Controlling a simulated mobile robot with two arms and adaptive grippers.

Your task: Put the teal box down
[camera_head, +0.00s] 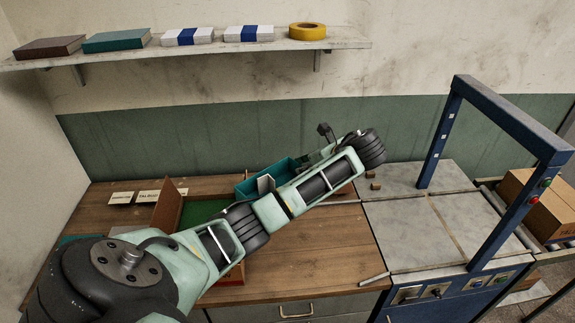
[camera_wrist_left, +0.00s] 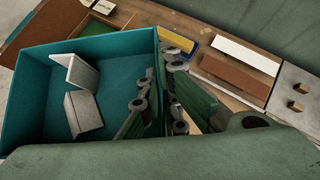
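The teal box (camera_head: 262,180) is open-topped and shows near the back of the wooden table, partly hidden behind my left arm. In the left wrist view the teal box (camera_wrist_left: 40,95) fills the left side, with two pale grey folded pieces (camera_wrist_left: 83,112) inside. My left gripper (camera_wrist_left: 160,112) has its fingers on either side of the box's right wall and looks closed on it. In the head view this gripper (camera_head: 305,163) is mostly hidden by my arm. I cannot tell whether the box touches the table. My right gripper is not in view.
A brown tray with a green floor (camera_head: 168,205) stands left of the box. Labels (camera_head: 122,197) lie at the back left. A blue-framed machine (camera_head: 480,278) with a pale top stands right. The table's front middle (camera_head: 310,250) is clear. A shelf (camera_head: 200,50) hangs above.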

